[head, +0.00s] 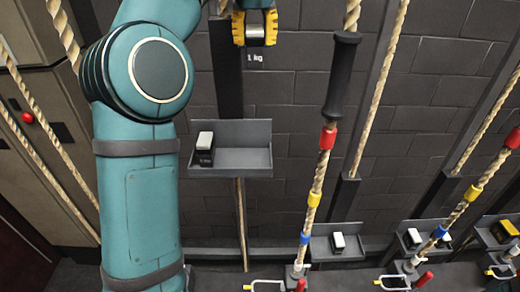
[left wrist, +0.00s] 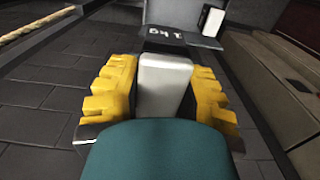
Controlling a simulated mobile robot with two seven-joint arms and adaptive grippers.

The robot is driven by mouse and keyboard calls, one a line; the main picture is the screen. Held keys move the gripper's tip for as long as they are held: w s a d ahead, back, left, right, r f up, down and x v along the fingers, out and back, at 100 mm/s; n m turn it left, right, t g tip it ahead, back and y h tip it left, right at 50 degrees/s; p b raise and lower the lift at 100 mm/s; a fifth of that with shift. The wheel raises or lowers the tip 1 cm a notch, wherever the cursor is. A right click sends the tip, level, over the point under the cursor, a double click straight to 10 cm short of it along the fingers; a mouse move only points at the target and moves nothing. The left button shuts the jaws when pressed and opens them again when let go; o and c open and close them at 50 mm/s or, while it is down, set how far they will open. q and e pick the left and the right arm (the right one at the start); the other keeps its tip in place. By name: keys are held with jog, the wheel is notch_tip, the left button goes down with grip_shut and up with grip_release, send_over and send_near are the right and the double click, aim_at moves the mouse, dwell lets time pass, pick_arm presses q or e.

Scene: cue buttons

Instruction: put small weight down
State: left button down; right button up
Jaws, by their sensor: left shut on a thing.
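My left gripper (head: 255,27) is at the top of the head view, its yellow fingers shut on a small weight (head: 256,42). The weight has a pale top and a dark face marked "1 kg". In the left wrist view the weight (left wrist: 164,82) sits between both yellow finger pads of the gripper (left wrist: 164,95). It is held in the air, above and slightly right of the grey tray (head: 230,160) in the head view. Another black weight with a white top (head: 204,148) stands at the tray's left end; the tray's right part is empty. My right gripper is not in view.
Ropes with coloured bands, one with a black handle (head: 341,75), hang right of the tray. More small trays, one with a weight (head: 338,241), stand lower right. A red button (head: 27,117) is on the left cabinet. A dark brick wall lies behind.

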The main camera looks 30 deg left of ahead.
pick_arm(q)
notch_tip(320, 180, down, 27)
jog(key=shift+f+b, duration=0.15)
jog(key=shift+b, duration=0.9)
jog(key=shift+f, duration=0.1)
jog(key=c, duration=0.8)
grip_release()
jog(key=shift+f, duration=0.1)
jog(key=shift+o, duration=0.6)
jog(key=shift+s, duration=0.1)
jog(key=shift+r, duration=0.25)
notch_tip(320, 180, up, 12)
jog(key=p, duration=0.1)
jog(key=shift+f, duration=0.1)
